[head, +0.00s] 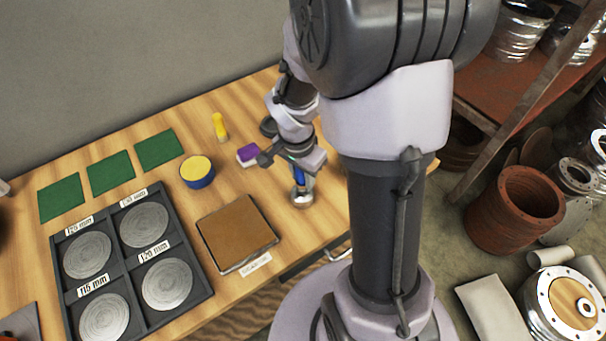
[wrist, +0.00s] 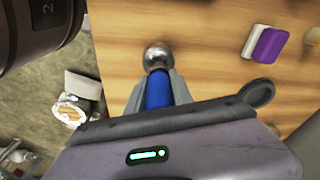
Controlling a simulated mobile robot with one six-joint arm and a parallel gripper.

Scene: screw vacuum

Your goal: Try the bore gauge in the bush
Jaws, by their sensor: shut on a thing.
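My gripper (head: 298,170) is shut on a blue handle, which I take to be the bore gauge (head: 299,174), over the right part of the wooden table. In the wrist view the blue gauge (wrist: 158,92) lies between the two grey fingers. A shiny, rounded metal piece (wrist: 157,56) shows at its far end. In the head view a small round metal piece (head: 301,198), perhaps the bush, is at the table just below the gauge. I cannot tell whether the gauge's end is inside it, touching it or above it.
A purple and white block (head: 247,154) is left of my gripper. A blue tin with a yellow top (head: 197,171), a yellow-handled tool (head: 220,127), green mats (head: 111,172), a brown-topped plate (head: 237,233) and a dark tray of metal discs (head: 181,246) lie farther left. The table's edge is close on the right.

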